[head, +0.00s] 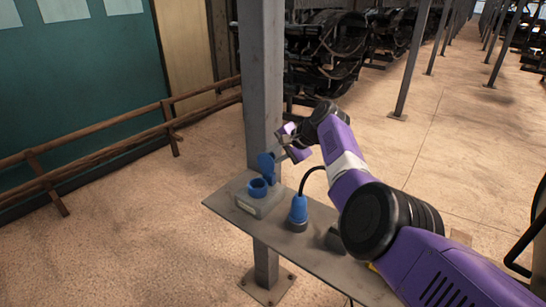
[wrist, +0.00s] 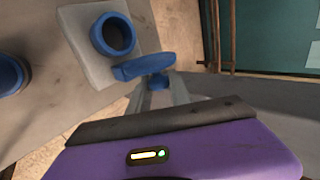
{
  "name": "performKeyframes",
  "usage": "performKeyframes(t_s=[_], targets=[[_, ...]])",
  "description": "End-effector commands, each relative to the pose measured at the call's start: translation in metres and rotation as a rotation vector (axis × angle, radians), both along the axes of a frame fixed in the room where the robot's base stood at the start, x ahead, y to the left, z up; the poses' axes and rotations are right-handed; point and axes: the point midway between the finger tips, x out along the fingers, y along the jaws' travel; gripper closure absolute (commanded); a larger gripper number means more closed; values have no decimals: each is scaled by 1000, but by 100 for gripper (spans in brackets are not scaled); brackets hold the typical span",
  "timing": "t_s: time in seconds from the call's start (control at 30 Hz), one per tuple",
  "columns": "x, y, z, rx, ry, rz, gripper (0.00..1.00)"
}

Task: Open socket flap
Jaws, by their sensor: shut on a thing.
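The blue socket (head: 258,187) sits on a grey box (head: 250,204) at the left end of the shelf. Its round blue flap (head: 266,163) stands raised beside the opening, on the side toward the post. In the wrist view the socket (wrist: 113,36) is open and dark inside, and the flap (wrist: 144,66) shows edge-on at its lower right. My gripper (wrist: 160,88) is at the flap, with its fingers shut on the flap's outer edge or tab; the exact contact is partly hidden. In the head view my gripper (head: 286,155) reaches the flap from the right.
A blue plug (head: 298,210) with a black cable stands on the grey shelf (head: 272,230), right of the socket box. A grey steel post (head: 261,90) rises right behind the box. A wooden rail (head: 90,152) runs at left. Open floor lies around.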

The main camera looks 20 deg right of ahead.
Motion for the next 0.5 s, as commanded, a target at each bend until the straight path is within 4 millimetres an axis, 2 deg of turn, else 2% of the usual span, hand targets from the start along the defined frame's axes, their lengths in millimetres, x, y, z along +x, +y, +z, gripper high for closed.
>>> performKeyframes(t_s=[0.03,0.07,0.13,0.5], targets=[[-1,1,-2,-1,2,1,100],[0,0,-2,-1,2,0,70],[0,0,-2,-1,2,0,56],[-1,-1,0,-1,0,-1,55]])
